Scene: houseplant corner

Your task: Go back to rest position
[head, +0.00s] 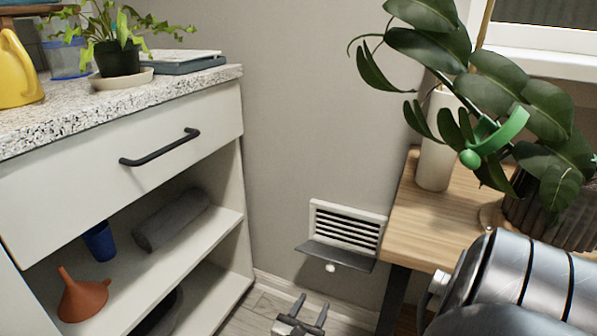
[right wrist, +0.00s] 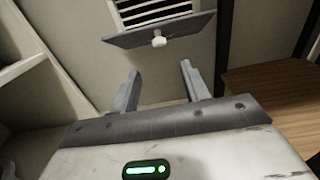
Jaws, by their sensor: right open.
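My right gripper (head: 310,308) shows at the bottom of the head view, low in front of the wall. Its two fingers stand apart with nothing between them, as the right wrist view (right wrist: 160,72) also shows. A white-framed wall vent (head: 346,208) with dark slats is above and beyond it. A grey flap (head: 336,257) with a white knob (head: 330,268) sticks out along the vent's lower edge. In the right wrist view the knob (right wrist: 159,40) lies beyond the fingertips, apart from them. My left gripper is not in view.
A cabinet (head: 120,150) with open shelves stands at left, holding an orange funnel (head: 82,297) and a blue cup (head: 99,241). At right a wooden table (head: 425,215) bears a leafy plant (head: 500,70) with a green ring clip (head: 510,130). Floor between looks clear.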

